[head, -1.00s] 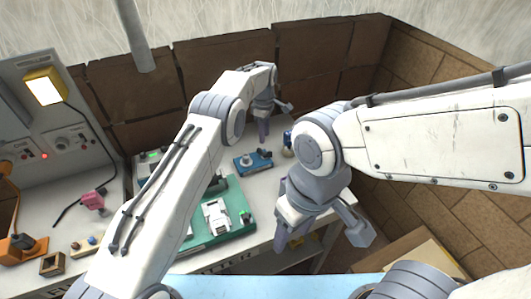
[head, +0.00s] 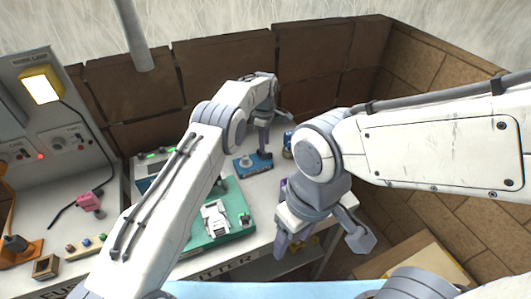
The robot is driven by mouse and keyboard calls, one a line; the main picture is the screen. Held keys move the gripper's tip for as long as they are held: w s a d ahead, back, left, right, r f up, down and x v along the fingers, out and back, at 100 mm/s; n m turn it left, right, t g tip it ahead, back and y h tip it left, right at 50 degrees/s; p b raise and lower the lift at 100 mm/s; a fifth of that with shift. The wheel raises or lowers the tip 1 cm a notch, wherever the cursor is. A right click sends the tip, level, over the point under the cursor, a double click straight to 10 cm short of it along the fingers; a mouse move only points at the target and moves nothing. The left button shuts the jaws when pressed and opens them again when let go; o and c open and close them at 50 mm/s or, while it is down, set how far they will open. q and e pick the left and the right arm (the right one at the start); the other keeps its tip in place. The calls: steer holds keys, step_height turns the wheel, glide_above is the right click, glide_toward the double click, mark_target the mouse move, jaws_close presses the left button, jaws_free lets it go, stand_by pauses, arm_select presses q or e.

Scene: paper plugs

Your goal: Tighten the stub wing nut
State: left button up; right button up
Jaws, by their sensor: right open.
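A small blue block (head: 245,170) with grey metal fittings on top sits on the bench near the back. A grey fitting (head: 245,159) shows on its left part; it is too small to tell whether this is the stub wing nut. My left gripper (head: 275,137) is open, pointing down, with one finger reaching the right part of the block. It partly hides what lies there, and I cannot tell whether it touches. My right gripper (head: 322,243) is open and empty, in front of the bench's right front edge.
A green tray (head: 230,232) with a white part (head: 215,217) lies in front of the block. A dark blue jar (head: 288,141) stands right of it. A pink object (head: 90,203) and a lit lamp (head: 41,84) are at the left.

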mark_target(264, 154)
arm_select(q)
steer(key=shift+f+b, duration=1.35)
steer(key=shift+f, duration=0.55)
jaws_close()
